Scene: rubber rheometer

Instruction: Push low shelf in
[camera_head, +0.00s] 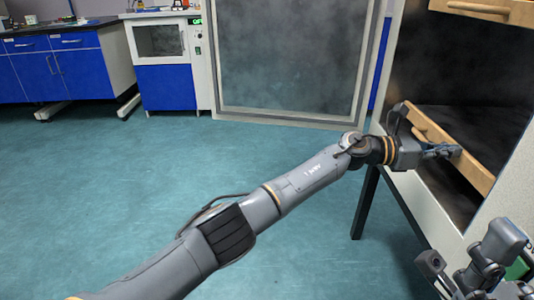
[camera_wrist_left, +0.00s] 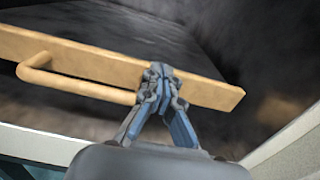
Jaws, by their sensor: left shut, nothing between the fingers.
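The low shelf (camera_head: 478,175) is a dark tray with a light wooden front board, inside the open cabinet at the right of the head view. In the left wrist view the wooden front (camera_wrist_left: 90,62) crosses the picture, with a wooden bar handle (camera_wrist_left: 75,84) on its left part. My left gripper (camera_head: 455,151) is shut and empty, its fingertips at the board. In the left wrist view the fingertips (camera_wrist_left: 158,70) overlap the board right of the handle; whether they touch it I cannot tell. My right gripper (camera_head: 487,285) is at the lower right corner; its jaw state is unclear.
An upper wooden shelf front (camera_head: 480,10) is at the cabinet's top. The open cabinet door (camera_head: 290,60) stands to the left. The cabinet's pale side wall (camera_head: 505,190) is close on the right. Blue cupboards (camera_head: 60,70) stand far back. The green floor (camera_head: 130,190) is clear.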

